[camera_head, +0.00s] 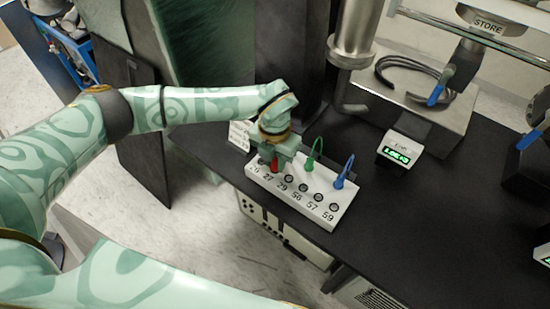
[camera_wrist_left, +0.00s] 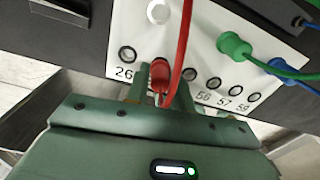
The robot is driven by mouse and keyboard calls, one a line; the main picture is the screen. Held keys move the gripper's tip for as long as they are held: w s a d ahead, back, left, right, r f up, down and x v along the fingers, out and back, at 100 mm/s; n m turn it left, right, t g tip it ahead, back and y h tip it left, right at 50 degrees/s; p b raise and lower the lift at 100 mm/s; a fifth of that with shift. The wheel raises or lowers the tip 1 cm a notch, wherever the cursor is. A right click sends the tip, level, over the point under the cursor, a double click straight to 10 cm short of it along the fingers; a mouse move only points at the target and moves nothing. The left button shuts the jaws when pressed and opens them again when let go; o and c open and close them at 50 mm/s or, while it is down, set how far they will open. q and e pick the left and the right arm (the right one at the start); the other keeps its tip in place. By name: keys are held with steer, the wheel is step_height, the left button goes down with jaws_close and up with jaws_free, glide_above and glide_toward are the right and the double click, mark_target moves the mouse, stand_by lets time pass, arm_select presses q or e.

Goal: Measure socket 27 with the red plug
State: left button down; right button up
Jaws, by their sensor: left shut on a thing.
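The white socket box (camera_head: 318,208) stands on the black bench in the head view, with a numbered row of sockets along its front. My left gripper (camera_head: 276,157) is over its left end, shut on the red plug (camera_head: 275,166). In the left wrist view the red plug (camera_wrist_left: 160,74) is between the two fingers, its red cable crossing the view upward. It sits right of open socket 26 (camera_wrist_left: 127,54), at the place of socket 27, whose own hole is hidden. I cannot tell how deep the plug is. My right gripper is out of view.
A green plug (camera_head: 310,161) and a blue plug (camera_head: 339,183) stand in the back row of the box. A meter with a green display (camera_head: 397,156) stands further right; its reading is unclear. A metal pipe (camera_head: 355,35) hangs behind the box.

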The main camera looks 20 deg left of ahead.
arm_select(q)
steer(key=shift+f, duration=0.4)
steer(key=c, duration=1.1)
jaws_free()
step_height(320, 180, up, 16)
steer(key=shift+r+p, duration=0.15)
steer(key=shift+p, duration=0.55)
